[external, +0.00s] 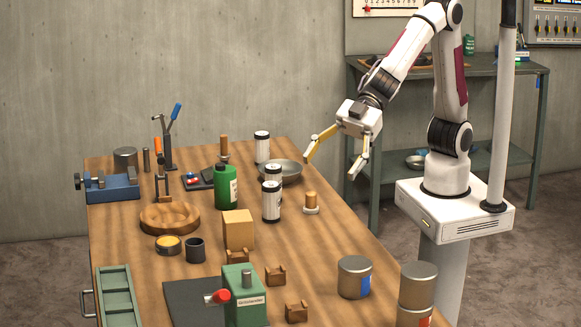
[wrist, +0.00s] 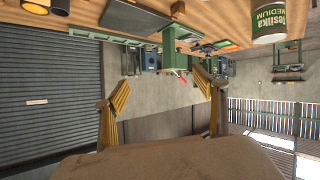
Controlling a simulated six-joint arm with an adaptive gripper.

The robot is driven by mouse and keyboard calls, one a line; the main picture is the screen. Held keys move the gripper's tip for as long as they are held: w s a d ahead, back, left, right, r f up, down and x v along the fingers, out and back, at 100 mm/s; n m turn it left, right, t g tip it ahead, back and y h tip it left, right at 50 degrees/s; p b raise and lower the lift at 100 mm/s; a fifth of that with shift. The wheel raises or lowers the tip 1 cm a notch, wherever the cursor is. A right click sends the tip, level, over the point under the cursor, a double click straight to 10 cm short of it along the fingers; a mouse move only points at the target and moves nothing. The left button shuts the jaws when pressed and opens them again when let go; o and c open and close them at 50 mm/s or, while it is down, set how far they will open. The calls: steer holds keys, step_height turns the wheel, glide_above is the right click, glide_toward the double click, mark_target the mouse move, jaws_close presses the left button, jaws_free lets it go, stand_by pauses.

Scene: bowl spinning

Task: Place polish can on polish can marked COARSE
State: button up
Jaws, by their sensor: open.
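My gripper (external: 329,169) is open and empty, raised above the right side of the table near the pan. Its yellow fingers also show spread apart in the wrist view. A wide metal can with a blue label (external: 355,279) stands near the table's right edge. To its right, a metal can (external: 418,285) sits on top of a lower can with a red label (external: 413,318), which is cut off by the frame's bottom. In the wrist view a can with a green label (wrist: 269,20) reads MEDIUM. I cannot read COARSE on any can.
A metal pan (external: 288,172), several white cans with black lids (external: 271,203), a green bottle (external: 226,187) and a wooden block (external: 238,229) stand on the table. A green machine (external: 244,295) is at the front.

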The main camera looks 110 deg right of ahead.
steer(key=s+d+r+m+h, duration=0.1)
steer(key=s+d+m+h, duration=0.25)
steer(key=d, duration=0.95)
steer(key=s+d+m+h, duration=0.3)
steer(key=s+d+h, duration=0.1)
steer(key=d, duration=0.9)
steer(key=s+d+f+m+g, duration=0.1)
steer(key=s+d+f+g, duration=0.1)
steer(key=s, duration=0.8)
steer(key=s+d+f+m+g, duration=0.2)
steer(key=s+d, duration=0.3)
steer(key=s, duration=0.5)
steer(key=shift+f, duration=0.55)
